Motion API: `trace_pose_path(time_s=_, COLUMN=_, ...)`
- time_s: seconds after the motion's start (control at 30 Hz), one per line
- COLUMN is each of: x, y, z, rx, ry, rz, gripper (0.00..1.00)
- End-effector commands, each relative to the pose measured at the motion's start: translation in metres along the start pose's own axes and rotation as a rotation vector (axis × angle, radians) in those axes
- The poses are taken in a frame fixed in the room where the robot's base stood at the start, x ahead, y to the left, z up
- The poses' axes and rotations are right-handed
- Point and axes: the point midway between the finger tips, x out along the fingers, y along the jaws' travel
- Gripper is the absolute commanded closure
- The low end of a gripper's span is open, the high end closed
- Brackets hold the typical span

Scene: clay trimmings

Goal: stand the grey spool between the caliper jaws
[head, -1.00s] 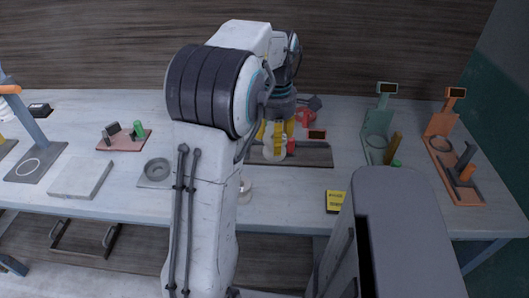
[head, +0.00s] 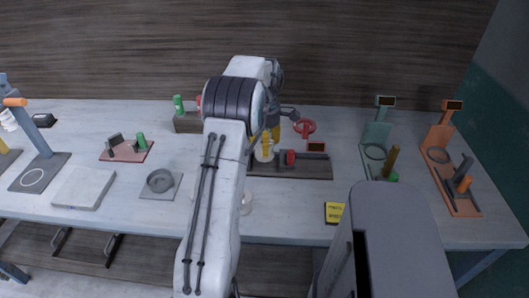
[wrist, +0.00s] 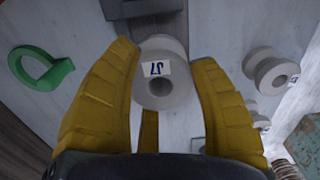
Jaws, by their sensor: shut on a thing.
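My gripper (head: 268,140) has yellow fingers on both sides of a pale grey spool (wrist: 160,85) with a white label. It is shut on the spool, which also shows in the head view (head: 263,153). The caliper is a long dark base (head: 308,173) with a red-marked sliding jaw (head: 289,158) and a small display (head: 316,147). In the head view the spool is just left of that jaw, over or at the base's left part. I cannot tell whether it touches the base. My arm hides the base's left end.
Other pale spools (wrist: 270,70) and a green ring (wrist: 40,70) lie on the table in the wrist view. A teal stand (head: 374,150) and an orange stand (head: 443,165) are at right. A yellow pad (head: 334,212) lies in front. Bare table shows right of the caliper.

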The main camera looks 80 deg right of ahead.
Motion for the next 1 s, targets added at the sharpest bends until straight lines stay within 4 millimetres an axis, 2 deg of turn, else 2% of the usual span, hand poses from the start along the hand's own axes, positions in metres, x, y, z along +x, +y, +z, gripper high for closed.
trace_pose_path(time_s=0.4, x=0.038, y=0.0, z=0.0, rx=0.0, ry=0.0, rz=0.0, gripper=0.8)
trace_pose_path(time_s=0.87, x=0.043, y=0.0, z=0.0, rx=0.0, ry=0.0, rz=0.001, gripper=0.8)
trace_pose_path(time_s=0.9, x=0.043, y=0.0, z=0.0, rx=0.0, ry=0.0, rz=0.0, gripper=0.42)
trace_pose_path(time_s=1.0, x=0.043, y=0.0, z=0.0, rx=0.0, ry=0.0, rz=0.0, gripper=0.33)
